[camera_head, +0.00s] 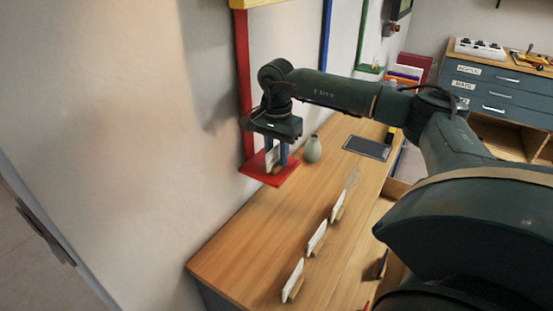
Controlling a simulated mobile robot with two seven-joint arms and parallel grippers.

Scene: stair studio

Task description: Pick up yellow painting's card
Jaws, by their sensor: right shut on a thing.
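My right gripper (276,160) points down at the small red ledge (286,179) on the wall. It is shut on a small white card (271,159) in a wooden holder, at or just above the ledge. The fingers partly hide this card, and I cannot see any writing on it. Three similar white cards in wooden holders stand in a row on the wooden counter: a near one (291,282), a middle one (316,239) and a far one (337,206). I cannot tell which card belongs to the yellow painting. My left gripper is out of view.
A yellow ledge (262,3) sits higher on the wall, above the red frame strip (243,80). A pale green vase (313,149) and a dark flat tablet (367,148) rest on the counter. The counter's near left part is clear.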

